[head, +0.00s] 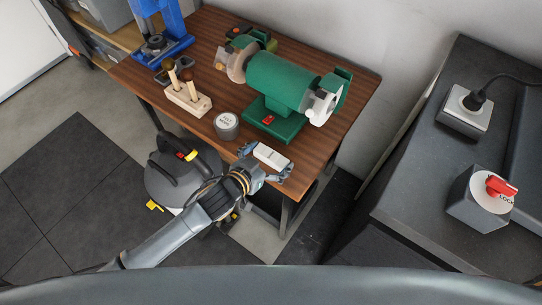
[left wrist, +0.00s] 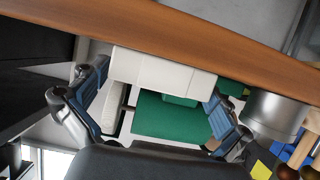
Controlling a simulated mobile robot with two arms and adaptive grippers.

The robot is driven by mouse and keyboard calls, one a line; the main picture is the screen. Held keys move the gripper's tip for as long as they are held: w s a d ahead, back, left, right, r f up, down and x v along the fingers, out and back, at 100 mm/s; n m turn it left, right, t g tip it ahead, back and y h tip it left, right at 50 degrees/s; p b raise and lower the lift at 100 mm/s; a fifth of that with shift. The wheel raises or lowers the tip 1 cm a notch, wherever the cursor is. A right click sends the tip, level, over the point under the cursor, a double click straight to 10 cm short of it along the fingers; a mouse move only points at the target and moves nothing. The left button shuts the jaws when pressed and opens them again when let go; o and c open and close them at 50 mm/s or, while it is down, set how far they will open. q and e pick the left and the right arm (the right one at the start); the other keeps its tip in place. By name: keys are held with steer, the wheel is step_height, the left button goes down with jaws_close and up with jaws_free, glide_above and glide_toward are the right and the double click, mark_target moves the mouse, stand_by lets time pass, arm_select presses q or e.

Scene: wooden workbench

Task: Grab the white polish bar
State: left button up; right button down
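The white polish bar (head: 271,157) is a pale rectangular block lying on the wooden workbench near its front edge. In the left wrist view the open fingers (left wrist: 157,98) are close to the bar's ends. I cannot tell whether they touch it. My right gripper is not in view.
A round grey tin (head: 227,126) stands left of the bar. A green bench grinder (head: 282,82) stands behind it. A wooden block holding tools (head: 188,101) and a blue press (head: 165,35) are farther left. A dark cabinet (head: 425,165) stands right.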

arm_select(q)
steer(key=c, duration=0.8)
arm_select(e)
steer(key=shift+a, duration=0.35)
arm_select(q)
steer(key=shift+r, duration=0.15)
